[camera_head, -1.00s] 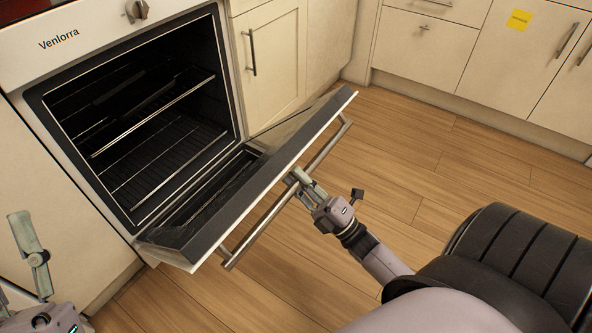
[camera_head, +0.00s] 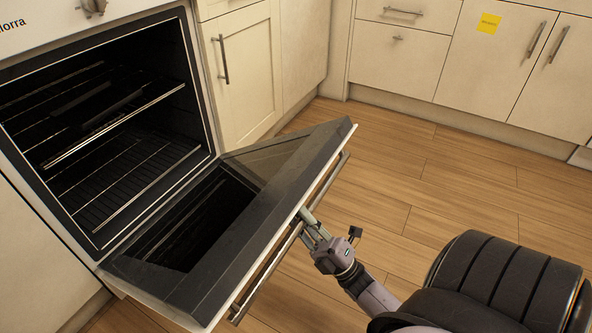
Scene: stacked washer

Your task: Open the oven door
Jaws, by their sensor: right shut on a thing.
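The oven (camera_head: 100,120) is at the left, its cavity and wire racks in plain view. Its door (camera_head: 285,185) is hinged at the bottom and tilted far down, with the dark inner side facing up. The metal bar handle (camera_head: 268,276) runs along the outer side of the door's free edge. My right gripper (camera_head: 308,222) is at the middle of the handle, shut on it; its fingertips are partly hidden by the door edge. My left gripper is out of the picture.
Cream cabinets stand beside the oven (camera_head: 245,85) and along the back (camera_head: 405,62), one with a yellow note (camera_head: 489,23). The wooden floor (camera_head: 440,190) between the door and the back cabinets is clear.

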